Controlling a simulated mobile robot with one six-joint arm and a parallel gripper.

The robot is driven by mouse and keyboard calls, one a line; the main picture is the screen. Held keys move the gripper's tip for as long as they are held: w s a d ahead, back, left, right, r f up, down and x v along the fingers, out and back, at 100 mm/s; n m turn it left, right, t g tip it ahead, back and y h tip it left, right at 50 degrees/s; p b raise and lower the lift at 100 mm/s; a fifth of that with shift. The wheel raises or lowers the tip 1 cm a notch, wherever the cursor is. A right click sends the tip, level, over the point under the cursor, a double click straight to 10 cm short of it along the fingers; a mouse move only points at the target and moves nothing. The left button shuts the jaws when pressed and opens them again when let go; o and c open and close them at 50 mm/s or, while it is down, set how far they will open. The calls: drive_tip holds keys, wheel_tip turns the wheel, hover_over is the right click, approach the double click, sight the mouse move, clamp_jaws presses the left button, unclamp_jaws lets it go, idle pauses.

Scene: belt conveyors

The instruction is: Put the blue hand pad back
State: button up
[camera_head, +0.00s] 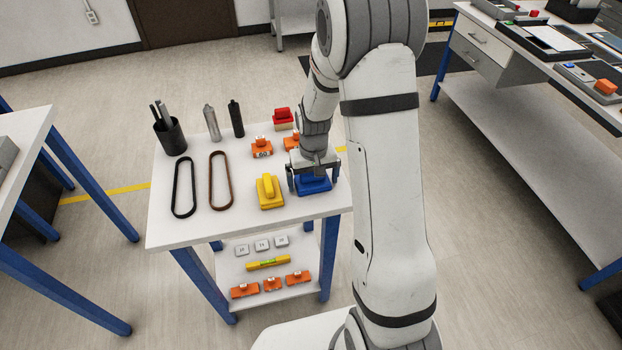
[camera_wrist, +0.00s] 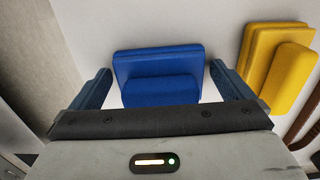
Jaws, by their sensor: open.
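The blue hand pad (camera_head: 314,185) lies on the white table top near its right front corner. My gripper (camera_head: 313,178) is above it, pointing down, and partly covers it in the head view. In the wrist view the blue hand pad (camera_wrist: 158,72) shows between the two fingers of my gripper (camera_wrist: 158,88). The fingers are spread, one on each side, with small gaps to the pad. Whether the pad touches the table all over cannot be told.
A yellow hand pad (camera_head: 269,192) lies just left of the blue one. Orange blocks (camera_head: 262,148), a red block (camera_head: 283,119), two belts (camera_head: 219,180), bottles (camera_head: 212,123) and a pen cup (camera_head: 171,137) stand behind and left. The table's front strip (camera_head: 240,228) is clear.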

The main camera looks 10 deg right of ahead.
wheel_tip(320, 180, up, 12)
drive_tip(key=shift+f+b, duration=0.2)
drive_tip(key=shift+b, duration=0.3)
drive_tip(key=s+r+t, duration=0.1)
drive_tip(key=s+r, duration=0.4)
drive_tip(key=s, duration=0.5)
drive_tip(key=s+r+t, duration=0.2)
drive_tip(key=s+r, duration=0.3)
drive_tip(key=s, duration=0.6)
drive_tip(key=shift+a, duration=0.3)
